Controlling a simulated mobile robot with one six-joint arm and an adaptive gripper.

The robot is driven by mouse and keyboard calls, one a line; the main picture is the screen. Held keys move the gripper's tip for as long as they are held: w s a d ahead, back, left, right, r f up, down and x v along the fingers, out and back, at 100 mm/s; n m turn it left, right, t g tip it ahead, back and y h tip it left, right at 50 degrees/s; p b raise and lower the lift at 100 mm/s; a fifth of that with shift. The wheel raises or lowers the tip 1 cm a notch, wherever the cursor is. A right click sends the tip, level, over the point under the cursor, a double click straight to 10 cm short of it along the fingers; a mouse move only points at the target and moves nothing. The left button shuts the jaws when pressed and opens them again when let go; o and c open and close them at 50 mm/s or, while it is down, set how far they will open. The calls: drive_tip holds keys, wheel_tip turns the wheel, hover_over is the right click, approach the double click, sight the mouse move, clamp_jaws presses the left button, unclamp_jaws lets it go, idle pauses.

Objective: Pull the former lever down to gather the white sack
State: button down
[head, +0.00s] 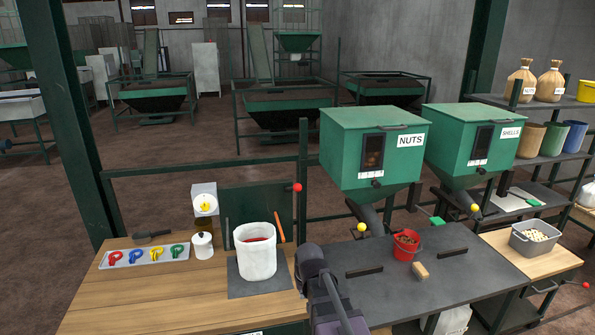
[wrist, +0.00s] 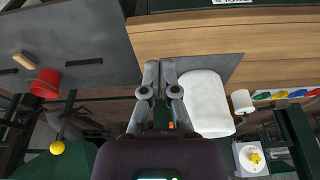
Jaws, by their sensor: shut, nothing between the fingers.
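The white sack (head: 255,255) stands upright and open on a dark mat at the bench's right end, with something red inside. It also shows in the wrist view (wrist: 208,105). A red ball knob (head: 297,187), which looks like the former lever's end, is at the upper right of the green panel (head: 235,207) behind the sack. I cannot make out the knob in the wrist view. My gripper (wrist: 160,66) is shut and empty, above the gap between the benches and beside the sack. My arm shows in the head view, but its fingertips cannot be made out there.
An orange-handled tool (head: 279,228) is by the panel. A red bucket (head: 405,246) stands on the dark bench at right, below the nuts hopper (head: 375,150).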

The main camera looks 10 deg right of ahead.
drive_tip(key=w+d+r+t+p, duration=0.2)
drive_tip(key=w+r+t+p, duration=0.2)
drive_tip(key=w+r+p, duration=0.6)
drive_tip(key=w+d+r+m+t+p, duration=0.1)
drive_tip(key=w+d+r+t+p, duration=0.2)
drive_tip(key=w+r+p, duration=0.8)
drive_tip(key=w+r, duration=0.7)
drive_tip(key=r, duration=0.1)
drive_tip(key=shift+w+d+r+t+h+p, duration=0.2)
drive_tip(key=shift+d+r+t+h+p, duration=0.1)
drive_tip(key=shift+d+t+h, duration=0.1)
drive_tip(key=shift+w+f, duration=0.1)
drive_tip(key=shift+f, duration=0.05)
drive_tip(key=w+f+b, duration=0.1)
drive_tip(key=f+b, duration=0.1)
drive_tip(key=w+f+b, duration=0.2)
drive_tip(key=f+b, duration=0.1)
drive_tip(key=w+f+b, duration=0.2)
drive_tip(key=b, duration=0.1)
drive_tip(key=shift+f, duration=0.3)
drive_tip(key=shift+s+a+f, duration=0.1)
drive_tip(key=shift+s+f, duration=0.15)
drive_tip(key=shift+s, duration=0.05)
drive_tip(key=shift+r, duration=0.1)
drive_tip(key=shift+a+f+b, duration=0.15)
drive_tip(key=shift+f+b, duration=0.05)
drive_tip(key=shift+b, duration=0.15)
